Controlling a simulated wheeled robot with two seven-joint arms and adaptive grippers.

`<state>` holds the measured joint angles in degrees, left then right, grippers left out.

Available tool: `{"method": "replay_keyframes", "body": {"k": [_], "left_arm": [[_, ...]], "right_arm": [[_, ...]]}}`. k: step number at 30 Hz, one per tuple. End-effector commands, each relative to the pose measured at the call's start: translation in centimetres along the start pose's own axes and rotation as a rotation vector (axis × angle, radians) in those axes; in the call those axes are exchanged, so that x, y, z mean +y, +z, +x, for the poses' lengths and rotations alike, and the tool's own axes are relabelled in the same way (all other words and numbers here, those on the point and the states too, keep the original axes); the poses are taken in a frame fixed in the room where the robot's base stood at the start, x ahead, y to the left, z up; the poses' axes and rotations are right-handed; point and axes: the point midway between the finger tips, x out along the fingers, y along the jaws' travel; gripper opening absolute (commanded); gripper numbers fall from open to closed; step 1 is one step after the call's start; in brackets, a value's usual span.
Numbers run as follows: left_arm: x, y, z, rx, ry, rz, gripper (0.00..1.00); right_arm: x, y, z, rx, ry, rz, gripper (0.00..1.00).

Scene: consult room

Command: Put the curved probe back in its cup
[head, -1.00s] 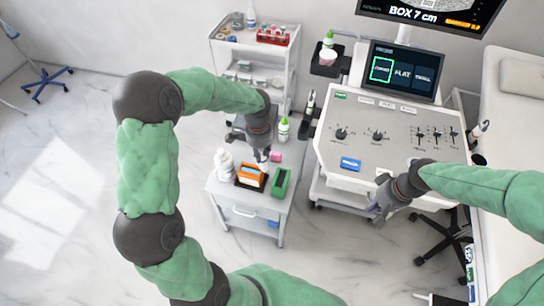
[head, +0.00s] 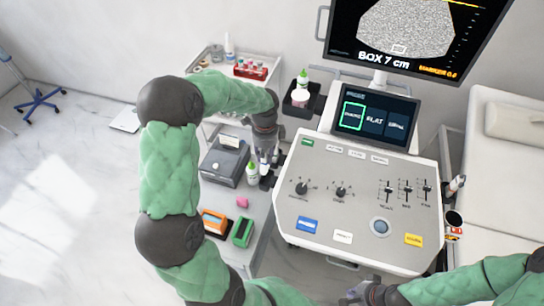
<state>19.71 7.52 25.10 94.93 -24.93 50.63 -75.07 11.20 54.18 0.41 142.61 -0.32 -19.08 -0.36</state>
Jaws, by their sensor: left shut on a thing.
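My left gripper (head: 266,152) is by the left edge of the ultrasound console (head: 290,215), beside a dark holder. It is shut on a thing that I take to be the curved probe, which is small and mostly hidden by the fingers. Whether the probe is inside a cup or above one cannot be told. At the console's right edge a pale probe (head: 456,184) stands in a holder, with a dark-mouthed cup (head: 453,219) below it. My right gripper (head: 362,292) is low at the bottom edge, under the console's front; its fingers are unclear.

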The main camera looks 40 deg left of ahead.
Motion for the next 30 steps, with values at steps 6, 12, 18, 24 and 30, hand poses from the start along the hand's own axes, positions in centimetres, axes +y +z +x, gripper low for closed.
{"method": "replay_keyframes", "body": {"k": [6, 12, 18, 24, 30], "left_arm": [[0.0, 0.4, -0.1, -0.001, 0.000, 0.023, 0.00], [0.0, 0.4, 0.8, -0.001, 0.000, 0.023, 0.00], [-0.1, 0.4, 2.0, 0.000, 0.000, 0.022, 0.00], [-0.1, 0.4, 3.4, 0.000, 0.000, 0.022, 0.00], [-0.1, 0.4, 4.8, 0.000, 0.001, 0.022, 0.00]], "right_arm": [[0.2, 0.7, 0.3, 0.001, 0.002, 0.018, 0.00], [0.5, 0.6, 1.0, 0.002, 0.002, 0.017, 0.00], [0.8, 0.6, 2.0, 0.002, 0.002, 0.017, 0.00], [1.2, 0.5, 3.1, 0.002, 0.002, 0.017, 0.00], [1.6, 0.5, 4.1, 0.002, 0.002, 0.016, 0.00]]}}
